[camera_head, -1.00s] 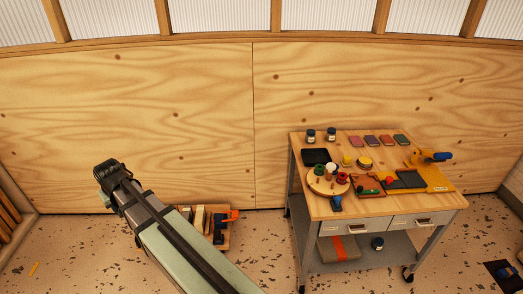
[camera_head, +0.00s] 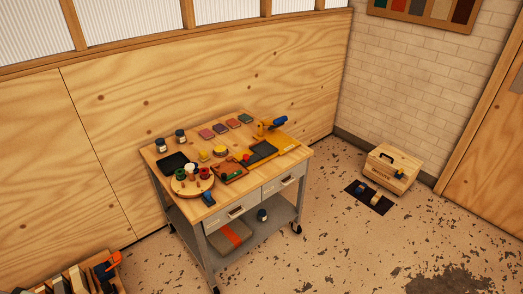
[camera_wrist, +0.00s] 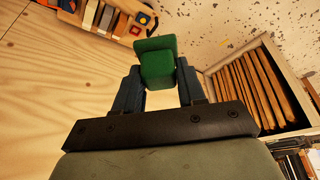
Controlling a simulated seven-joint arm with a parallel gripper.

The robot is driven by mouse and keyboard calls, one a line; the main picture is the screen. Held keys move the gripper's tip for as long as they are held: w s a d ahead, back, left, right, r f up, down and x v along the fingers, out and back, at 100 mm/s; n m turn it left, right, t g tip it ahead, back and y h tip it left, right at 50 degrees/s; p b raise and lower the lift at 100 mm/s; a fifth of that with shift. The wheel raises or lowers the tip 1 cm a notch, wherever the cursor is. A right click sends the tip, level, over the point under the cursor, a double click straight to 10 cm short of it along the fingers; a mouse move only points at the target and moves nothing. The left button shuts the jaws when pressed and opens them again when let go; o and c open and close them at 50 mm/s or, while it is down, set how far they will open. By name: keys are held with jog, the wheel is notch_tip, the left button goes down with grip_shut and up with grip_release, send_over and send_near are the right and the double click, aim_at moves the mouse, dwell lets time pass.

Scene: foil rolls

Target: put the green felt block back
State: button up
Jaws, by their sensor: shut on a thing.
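The green felt block (camera_wrist: 157,62) is in my gripper (camera_wrist: 159,80) in the wrist view. The two dark blue fingers press on its left and right sides, and the block sticks out past the fingertips. The block is clear of any surface that I can see. In the head view neither my gripper nor the block shows.
A wheeled worktable (camera_head: 240,192) carries a black tray (camera_head: 172,163), a round board (camera_head: 188,186) and small tools. A wooden toolbox (camera_head: 393,170) stands on the floor. A low wooden holder (camera_wrist: 98,21) and a slatted crate (camera_wrist: 287,75) flank the block in the wrist view.

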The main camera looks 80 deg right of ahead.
jog(key=s+d+m+h, duration=0.1)
jog(key=s+d+m, duration=0.25)
jog(key=d, duration=1.15)
jog(key=s+d+m+g+h, duration=0.15)
jog(key=s+d, duration=0.35)
jog(key=d, duration=1)
jog(key=s+d+m+t, duration=0.1)
jog(key=s+d+m, duration=0.25)
jog(key=d, duration=1.25)
jog(key=s+d+m+g+h, duration=0.1)
jog(key=s+d+m, duration=0.2)
jog(key=s+d, duration=1.15)
jog(key=s+d+m+g, duration=0.1)
jog(key=s+d+m, duration=0.1)
jog(key=s+d, duration=1.3)
jog(key=s+d+m+g+h, duration=0.1)
jog(key=s+d+m+g, duration=0.15)
jog(key=s+d, duration=1.25)
jog(key=w+d+m, duration=0.1)
jog(key=w+d, duration=0.2)
jog(key=d, duration=0.5)
jog(key=w+d+m, duration=0.1)
jog(key=w+d, duration=0.2)
jog(key=d, duration=0.6)
jog(key=shift+t, duration=0.3)
jog(key=f, duration=1)
jog(key=shift+s+f, duration=0.2)
jog(key=shift+f, duration=0.05)
jog(key=shift+f, duration=0.15)
